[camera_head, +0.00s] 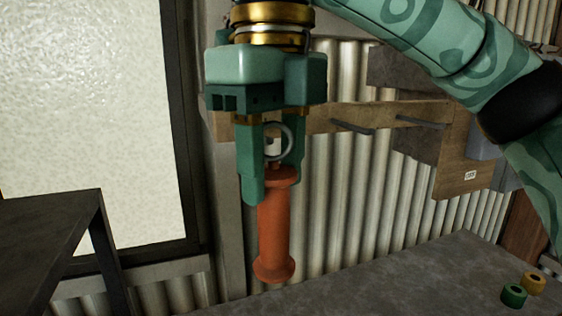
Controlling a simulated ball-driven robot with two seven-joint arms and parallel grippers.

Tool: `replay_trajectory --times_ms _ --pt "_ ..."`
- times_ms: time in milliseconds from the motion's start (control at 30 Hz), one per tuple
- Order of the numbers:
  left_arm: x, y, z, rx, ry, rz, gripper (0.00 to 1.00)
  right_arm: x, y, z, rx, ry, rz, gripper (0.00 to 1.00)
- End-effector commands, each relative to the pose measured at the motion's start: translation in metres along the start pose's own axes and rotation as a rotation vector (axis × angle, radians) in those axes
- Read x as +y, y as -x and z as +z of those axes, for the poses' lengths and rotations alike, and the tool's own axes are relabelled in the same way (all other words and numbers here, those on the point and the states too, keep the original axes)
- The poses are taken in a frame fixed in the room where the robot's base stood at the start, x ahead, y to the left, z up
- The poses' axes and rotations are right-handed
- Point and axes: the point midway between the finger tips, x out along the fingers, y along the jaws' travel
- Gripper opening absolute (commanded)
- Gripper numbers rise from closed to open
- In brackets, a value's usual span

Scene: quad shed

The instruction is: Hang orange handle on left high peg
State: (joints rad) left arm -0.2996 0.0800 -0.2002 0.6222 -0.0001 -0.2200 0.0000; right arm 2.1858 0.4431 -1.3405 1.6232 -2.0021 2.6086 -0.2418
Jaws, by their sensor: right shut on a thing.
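The orange handle (275,235) hangs upright below my right gripper, with a grey metal ring (286,141) at its top. My right gripper (272,172) points down and is shut on the handle's ring end. It holds the handle in the air in front of the corrugated wall. A wooden board (385,113) runs across the wall behind, partly hidden by my gripper. Two dark pegs show on it, one nearer the gripper (350,127) and one farther right (420,121). Whether another peg is hidden behind the gripper I cannot tell. My left gripper is not in view.
A grey worktop (400,285) spans the lower right, with a green spool-like piece (514,295) and a yellow one (533,283). A labelled wooden panel (462,165) is on the right. A dark table (50,235) stands at left below a window (85,100).

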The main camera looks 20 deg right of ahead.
Motion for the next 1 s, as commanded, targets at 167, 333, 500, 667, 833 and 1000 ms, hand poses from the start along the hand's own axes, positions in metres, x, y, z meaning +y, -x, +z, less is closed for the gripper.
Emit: replay_trajectory --times_ms 167,333,500,667,833,1000 --pt "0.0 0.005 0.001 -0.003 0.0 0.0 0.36 -0.006 0.001 0.011 0.0 0.0 0.001 0.04" --pt "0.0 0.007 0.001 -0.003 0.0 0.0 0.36 -0.012 -0.001 0.021 0.0 0.0 0.0 0.04" --pt "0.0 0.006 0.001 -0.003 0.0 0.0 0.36 -0.016 -0.007 0.028 -0.001 0.0 0.0 0.04" --pt "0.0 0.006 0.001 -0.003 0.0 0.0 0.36 -0.018 -0.01 0.03 -0.001 0.0 -0.001 0.04" --pt "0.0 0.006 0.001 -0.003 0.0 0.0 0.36 -0.018 -0.011 0.031 -0.001 0.0 0.0 0.04" --pt "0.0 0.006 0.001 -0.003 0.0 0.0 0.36 -0.018 -0.011 0.031 -0.001 0.0 0.0 0.04"
